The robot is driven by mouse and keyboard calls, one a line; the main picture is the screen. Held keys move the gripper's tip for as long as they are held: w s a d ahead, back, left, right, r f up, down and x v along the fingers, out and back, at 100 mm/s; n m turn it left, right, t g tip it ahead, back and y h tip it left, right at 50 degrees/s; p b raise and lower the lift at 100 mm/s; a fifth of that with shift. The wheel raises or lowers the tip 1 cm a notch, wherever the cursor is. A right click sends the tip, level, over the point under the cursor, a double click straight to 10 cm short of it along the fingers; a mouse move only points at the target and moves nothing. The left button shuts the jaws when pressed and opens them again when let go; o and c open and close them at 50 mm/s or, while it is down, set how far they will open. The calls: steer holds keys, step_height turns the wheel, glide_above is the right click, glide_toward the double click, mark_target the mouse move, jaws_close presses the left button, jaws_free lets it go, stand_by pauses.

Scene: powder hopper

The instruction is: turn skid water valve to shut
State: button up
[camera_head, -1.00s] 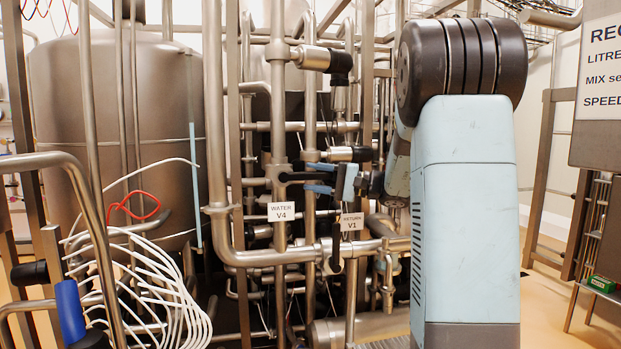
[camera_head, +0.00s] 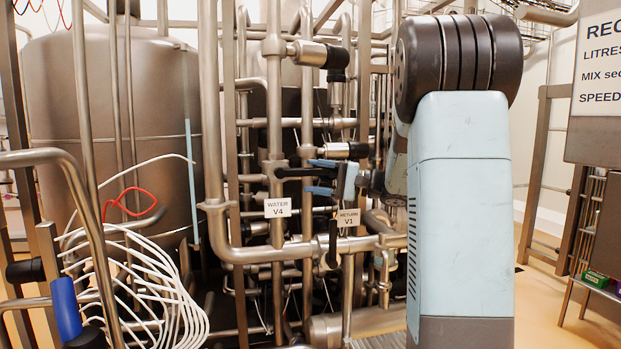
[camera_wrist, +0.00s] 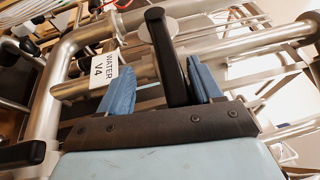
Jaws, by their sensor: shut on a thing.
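The water valve V4 has a black lever handle (camera_head: 293,173) that lies level, pointing right from its pipe, in the head view. Its white tag (camera_head: 277,207), reading WATER V4, hangs just below. My gripper (camera_head: 321,176) reaches in from the right, with its blue fingers above and below the handle's free end. In the wrist view the black handle (camera_wrist: 168,55) stands between the two blue fingers of my gripper (camera_wrist: 160,88), nearer the right one. My gripper is shut on the handle. The wrist view also shows the tag (camera_wrist: 104,70), left of the fingers.
The RETURN V1 tag (camera_head: 348,219) and a black upright handle (camera_head: 333,243) are close below my gripper. Steel pipes crowd around the valve. A large tank (camera_head: 100,110) and looped white hoses (camera_head: 150,290) are at left. A sign panel (camera_head: 603,75) is at right.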

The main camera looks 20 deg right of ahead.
steer(key=v, duration=1.3)
steer(key=s+a+f+n+g+h, duration=0.1)
steer(key=s+a+f+g+h, duration=0.15)
steer(key=s+a, duration=0.4)
steer(key=s+a+f+n+g+h, duration=0.1)
steer(key=s+a+g+h, duration=0.25)
steer(key=a, duration=0.55)
steer(key=s+f+n+t+h, duration=0.1)
steer(key=s+f+n+h, duration=0.1)
steer(key=s+h, duration=0.3)
steer(key=s+a+f+n+t+h, duration=0.1)
steer(key=s+f+h, duration=0.3)
steer(key=s, duration=0.6)
steer(key=shift+s+a+n+h, duration=0.2)
steer(key=shift+a+n+h, duration=0.15)
steer(key=shift+n+h, duration=0.35)
steer(key=shift+f, duration=0.1)
